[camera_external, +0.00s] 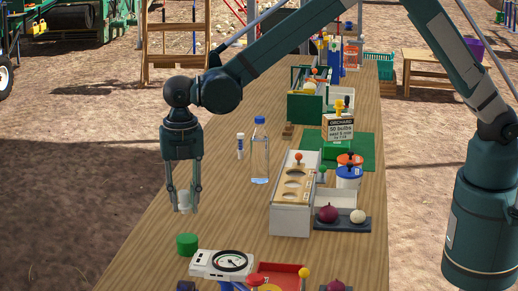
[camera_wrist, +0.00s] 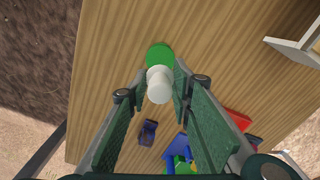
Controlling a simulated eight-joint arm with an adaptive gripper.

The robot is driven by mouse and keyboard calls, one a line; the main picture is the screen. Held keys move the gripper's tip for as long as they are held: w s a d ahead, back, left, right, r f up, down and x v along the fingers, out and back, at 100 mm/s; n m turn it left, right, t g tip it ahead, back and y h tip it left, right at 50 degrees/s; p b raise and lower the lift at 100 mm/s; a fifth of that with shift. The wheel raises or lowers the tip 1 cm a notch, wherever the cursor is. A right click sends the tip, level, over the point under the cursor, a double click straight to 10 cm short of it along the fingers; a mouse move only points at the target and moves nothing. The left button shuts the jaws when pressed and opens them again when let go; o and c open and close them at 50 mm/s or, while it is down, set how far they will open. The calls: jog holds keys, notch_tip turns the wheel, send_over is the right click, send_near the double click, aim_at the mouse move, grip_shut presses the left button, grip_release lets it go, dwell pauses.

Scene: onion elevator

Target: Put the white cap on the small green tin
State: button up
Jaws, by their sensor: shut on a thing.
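My gripper (camera_external: 184,206) is shut on the white cap (camera_external: 184,199), holding it in the air at the left side of the table. In the wrist view the white cap (camera_wrist: 159,86) sits between the fingertips. The small green tin (camera_external: 187,244) stands upright on the wooden table, below and slightly nearer the camera than the cap. In the wrist view the green tin (camera_wrist: 159,54) shows just beyond the cap, which hides part of it. The cap and tin are apart in the external view.
A white scale with a dial (camera_external: 222,263) stands right of the tin. A red tray (camera_external: 280,275) lies farther right. A clear bottle with a blue cap (camera_external: 260,152) and a small white tube (camera_external: 240,146) stand behind. The table's left edge is near; wood around the tin's left is bare.

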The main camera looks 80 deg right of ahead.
aim_at(184, 192)
jog(key=shift+f, duration=1.95)
jog(key=shift+f, duration=1.85)
jog(key=shift+f+b, duration=0.2)
jog(key=shift+b, duration=0.1)
jog(key=o, duration=0.7)
jog(key=shift+o, duration=0.2)
jog(key=shift+r, duration=0.15)
notch_tip(184, 192, up, 12)
jog(key=shift+r+p, duration=0.1)
jog(key=shift+p, duration=0.3)
